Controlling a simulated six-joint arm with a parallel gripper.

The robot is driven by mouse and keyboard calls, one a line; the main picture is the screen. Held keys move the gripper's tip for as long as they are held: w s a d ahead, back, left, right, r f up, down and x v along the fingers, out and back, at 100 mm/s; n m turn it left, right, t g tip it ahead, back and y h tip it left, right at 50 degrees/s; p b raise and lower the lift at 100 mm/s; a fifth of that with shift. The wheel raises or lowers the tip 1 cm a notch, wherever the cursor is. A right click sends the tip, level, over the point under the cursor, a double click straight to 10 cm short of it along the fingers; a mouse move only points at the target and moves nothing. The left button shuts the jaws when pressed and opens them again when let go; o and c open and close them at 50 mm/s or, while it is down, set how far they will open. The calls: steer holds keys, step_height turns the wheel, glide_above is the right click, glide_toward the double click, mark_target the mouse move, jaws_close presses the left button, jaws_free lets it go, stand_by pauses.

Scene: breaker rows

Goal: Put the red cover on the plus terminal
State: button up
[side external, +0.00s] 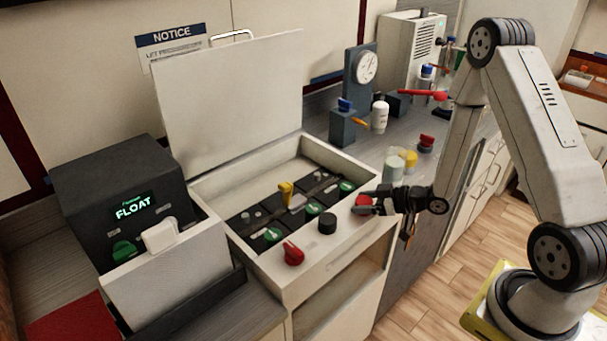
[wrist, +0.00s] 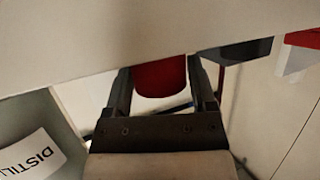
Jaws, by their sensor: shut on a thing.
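My gripper (side external: 382,203) is at the right end of the open white box's front ledge. It is shut on a round red cover (side external: 361,205), which appears between the two fingers in the wrist view (wrist: 160,78). The cover is at about ledge height; I cannot tell whether it touches the ledge. Dark battery blocks with several green caps (side external: 272,235) stand in a row inside the box (side external: 237,165). I cannot make out which terminal is the plus one, and no plus mark is readable.
A red knob-like piece (side external: 293,253) and a black cap (side external: 327,222) sit on the front ledge. A yellow-handled tool (side external: 286,192) stands over the batteries. The raised lid (side external: 230,95) stands behind. Jars (side external: 394,163) and bottles stand on the right counter.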

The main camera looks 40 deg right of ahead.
steer(key=o, duration=1.1)
steer(key=shift+o, duration=0.2)
steer(key=v, duration=0.8)
steer(key=shift+w, duration=0.1)
